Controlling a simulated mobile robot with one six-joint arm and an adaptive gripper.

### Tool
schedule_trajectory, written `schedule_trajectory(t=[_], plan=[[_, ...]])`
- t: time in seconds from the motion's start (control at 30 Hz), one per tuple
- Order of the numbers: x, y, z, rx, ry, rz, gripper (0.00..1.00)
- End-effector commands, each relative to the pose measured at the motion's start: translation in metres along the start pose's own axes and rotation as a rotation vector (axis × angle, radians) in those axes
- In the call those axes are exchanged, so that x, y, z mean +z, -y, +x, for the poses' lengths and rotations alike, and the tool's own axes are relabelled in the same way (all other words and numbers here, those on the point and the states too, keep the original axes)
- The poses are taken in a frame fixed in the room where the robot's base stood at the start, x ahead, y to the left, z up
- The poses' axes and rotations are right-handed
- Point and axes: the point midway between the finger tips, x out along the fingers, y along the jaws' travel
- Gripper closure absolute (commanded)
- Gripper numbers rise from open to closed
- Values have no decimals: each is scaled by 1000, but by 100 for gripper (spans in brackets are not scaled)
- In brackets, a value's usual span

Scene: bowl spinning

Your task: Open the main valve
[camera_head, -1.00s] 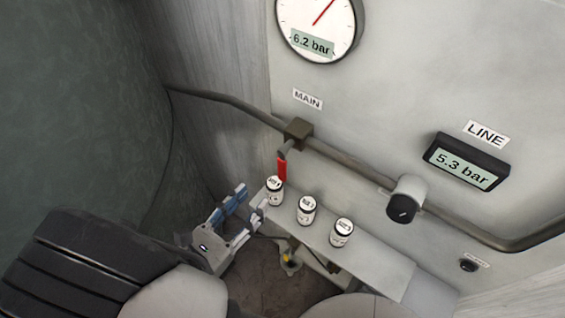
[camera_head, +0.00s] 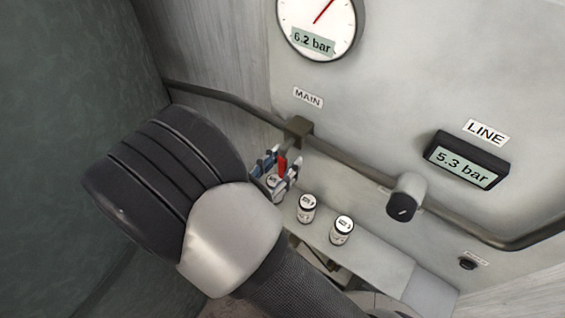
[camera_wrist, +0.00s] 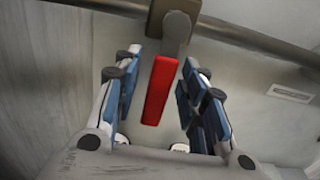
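The main valve has a red lever handle (camera_wrist: 159,92) hanging down from a brown valve body (camera_head: 299,127) on the pipe, below the MAIN label (camera_head: 308,97). The valve body also shows at the top of the wrist view (camera_wrist: 172,12). My gripper (camera_head: 275,163) is at the red handle. In the wrist view its blue-padded fingers (camera_wrist: 155,88) are open, one on each side of the handle, with visible gaps between pads and handle. The large round gauge (camera_head: 317,28) reads 6.2 bar. The LINE display (camera_head: 466,160) reads 5.3 bar.
A third jar (camera_head: 272,182) is partly hidden by my gripper.

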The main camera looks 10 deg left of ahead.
Motion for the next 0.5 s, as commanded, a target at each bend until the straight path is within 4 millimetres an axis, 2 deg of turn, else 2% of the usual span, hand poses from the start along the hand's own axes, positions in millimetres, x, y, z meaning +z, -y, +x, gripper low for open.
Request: schedule_trajectory(t=[0.07,0.5], plan=[[0,0,0,0,0,0,65],[0,0,0,0,0,0,94]])
